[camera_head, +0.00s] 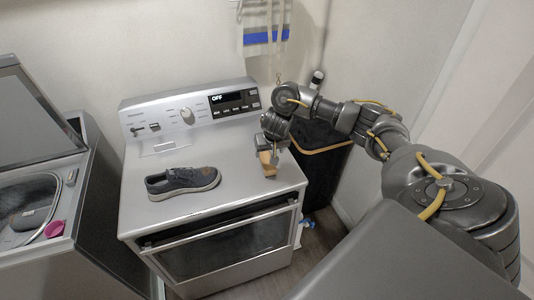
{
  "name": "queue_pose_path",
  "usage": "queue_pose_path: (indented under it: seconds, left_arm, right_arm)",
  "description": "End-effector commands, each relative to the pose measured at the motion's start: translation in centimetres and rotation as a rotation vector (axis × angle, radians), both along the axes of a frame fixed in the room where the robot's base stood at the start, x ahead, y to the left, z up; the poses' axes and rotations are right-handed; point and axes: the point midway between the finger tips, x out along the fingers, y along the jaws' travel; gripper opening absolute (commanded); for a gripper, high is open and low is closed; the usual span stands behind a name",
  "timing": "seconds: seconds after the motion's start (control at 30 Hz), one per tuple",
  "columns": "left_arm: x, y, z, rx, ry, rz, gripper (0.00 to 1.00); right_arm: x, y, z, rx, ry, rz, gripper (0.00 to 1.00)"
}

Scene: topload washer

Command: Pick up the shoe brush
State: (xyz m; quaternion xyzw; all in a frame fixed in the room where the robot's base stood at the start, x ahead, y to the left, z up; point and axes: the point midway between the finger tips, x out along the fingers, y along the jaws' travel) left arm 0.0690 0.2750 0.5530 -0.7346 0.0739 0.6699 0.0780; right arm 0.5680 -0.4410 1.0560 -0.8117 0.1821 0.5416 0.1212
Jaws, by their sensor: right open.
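The shoe brush (268,164), with a light wooden body, is on the right part of the top of the silver machine (225,205). My right gripper (268,147) is directly above and at the brush's far end, pointing down. The gripper is open, with its fingers close to the brush; I cannot tell whether they touch it. The gripper hides part of the brush. My left gripper does not show.
A dark blue shoe (183,182) lies left of the brush on the same top. A control panel (190,113) rises behind. An open topload washer (30,205) stands at left. A dark bin (318,165) stands right of the machine.

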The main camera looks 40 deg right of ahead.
Motion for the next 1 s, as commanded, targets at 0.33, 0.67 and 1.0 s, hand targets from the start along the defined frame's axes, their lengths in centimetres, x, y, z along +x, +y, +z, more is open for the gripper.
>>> queue_pose_path:
  seconds: [0.33,0.67,1.0]
  left_arm:
    - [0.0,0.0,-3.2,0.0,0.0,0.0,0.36]
    - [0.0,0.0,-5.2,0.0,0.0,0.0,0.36]
    - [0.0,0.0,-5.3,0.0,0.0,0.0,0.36]
  right_arm:
    - [1.4,-0.6,-4.3,0.001,0.002,0.001,0.71]
    - [2.4,-1.1,-6.9,0.004,0.004,0.0,0.71]
    - [3.5,-1.6,-8.9,0.001,0.001,0.002,0.71]
